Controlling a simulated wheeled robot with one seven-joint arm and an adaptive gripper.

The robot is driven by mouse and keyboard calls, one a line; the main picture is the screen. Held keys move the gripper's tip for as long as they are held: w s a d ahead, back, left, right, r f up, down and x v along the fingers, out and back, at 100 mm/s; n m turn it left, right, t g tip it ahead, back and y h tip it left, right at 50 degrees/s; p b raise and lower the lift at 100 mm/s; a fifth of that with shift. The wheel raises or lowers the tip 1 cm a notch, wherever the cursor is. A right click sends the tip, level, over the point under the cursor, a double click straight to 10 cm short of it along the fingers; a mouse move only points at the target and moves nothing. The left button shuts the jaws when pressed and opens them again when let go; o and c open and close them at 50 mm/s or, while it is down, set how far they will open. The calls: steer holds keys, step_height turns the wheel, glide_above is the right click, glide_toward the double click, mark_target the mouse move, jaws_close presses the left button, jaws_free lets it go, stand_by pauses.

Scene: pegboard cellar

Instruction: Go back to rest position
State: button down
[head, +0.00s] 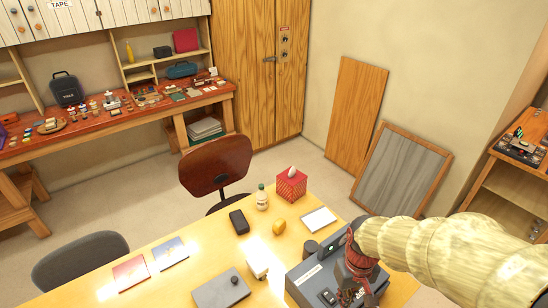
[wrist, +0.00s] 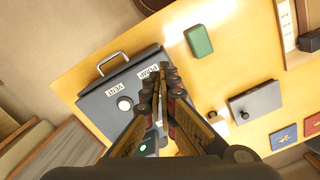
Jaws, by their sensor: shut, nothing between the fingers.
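My gripper (wrist: 166,76) shows in the wrist view with its two fingers together and nothing between them. It is over a dark grey control box (wrist: 122,85) with labels that read VENT and PUMP, a white round knob and a metal handle. The fingers hide part of the box's right side. In the head view my gripper (head: 350,290) is low at the right, in front of the grey control box (head: 308,282), and its fingertips are hard to make out. I cannot tell whether the fingers touch the box.
A framed board (head: 402,169) leans at the wall.

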steer(key=s+r+m+t+b, duration=0.1)
steer(key=s+r+t+b, duration=0.5)
steer(key=b, duration=0.6)
steer(key=shift+r+m, duration=0.4)
steer(key=shift+r, duration=0.5)
steer(key=shift+s+r, duration=0.1)
steer(key=shift+r, duration=0.05)
steer(key=w+f+m+g+p, duration=0.1)
steer(key=w+f+m+p, duration=0.1)
steer(key=w, duration=0.3)
steer(key=w+a+f+m+g+p, duration=0.1)
steer(key=w+f+m+g+p, duration=0.1)
steer(key=w+m+p, duration=0.3)
steer(key=w+a+f+m+g+p, duration=0.1)
steer(key=w+f+m+g+p, duration=0.1)
steer(key=w, duration=0.4)
steer(key=shift+w+f+m+p, duration=0.35)
steer(key=shift+f+m+p, duration=0.45)
steer(key=shift+f+m, duration=0.1)
